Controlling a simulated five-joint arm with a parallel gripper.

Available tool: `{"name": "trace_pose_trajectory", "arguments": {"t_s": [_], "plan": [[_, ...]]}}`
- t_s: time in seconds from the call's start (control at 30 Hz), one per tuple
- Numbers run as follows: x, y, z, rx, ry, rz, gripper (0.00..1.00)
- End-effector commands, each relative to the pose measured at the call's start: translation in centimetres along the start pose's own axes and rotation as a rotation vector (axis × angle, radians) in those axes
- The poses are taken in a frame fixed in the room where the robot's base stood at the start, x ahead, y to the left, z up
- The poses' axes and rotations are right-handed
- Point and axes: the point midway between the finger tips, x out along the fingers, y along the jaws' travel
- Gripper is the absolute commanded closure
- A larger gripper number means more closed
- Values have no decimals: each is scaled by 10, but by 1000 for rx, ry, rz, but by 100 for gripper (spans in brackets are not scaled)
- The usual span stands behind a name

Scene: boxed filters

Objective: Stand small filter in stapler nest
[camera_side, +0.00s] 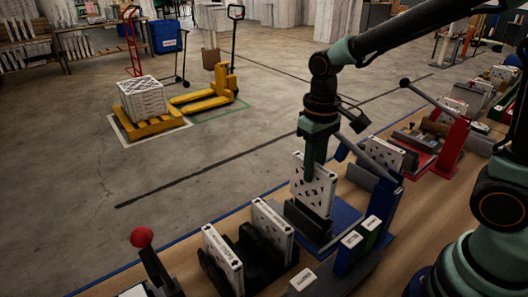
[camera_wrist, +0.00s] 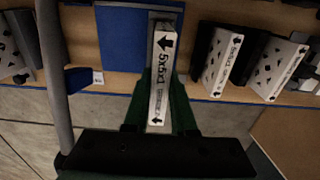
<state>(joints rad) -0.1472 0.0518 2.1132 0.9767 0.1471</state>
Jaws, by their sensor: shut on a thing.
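My gripper (camera_side: 312,168) points down and is shut on a small white filter with dark holes (camera_side: 322,190). In the wrist view, the green fingers (camera_wrist: 160,110) pinch the filter's sides, and its printed edge with black arrows (camera_wrist: 160,85) faces the camera. The filter is upright at the black stapler nest (camera_side: 305,222) on a blue base (camera_side: 345,214). The nest's near wall hides its lower edge, so I cannot tell whether it is seated. The blue base also shows in the wrist view (camera_wrist: 125,40).
Two similar filters (camera_side: 222,262) (camera_side: 272,232) stand in a black rack (camera_side: 253,258) to the left. A grey lever (camera_side: 368,160) slants up beside the nest. A red-knobbed lever (camera_side: 141,238) is at front left. Red-framed equipment (camera_side: 450,145) is further right.

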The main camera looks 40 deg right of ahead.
Motion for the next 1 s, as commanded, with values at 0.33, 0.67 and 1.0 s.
{"name": "trace_pose_trajectory", "arguments": {"t_s": [0.33,0.67,1.0], "plan": [[2,0,0,0,0,0,100],[11,0,0,0,-1,0,100],[20,0,0,0,-1,0,100]]}}
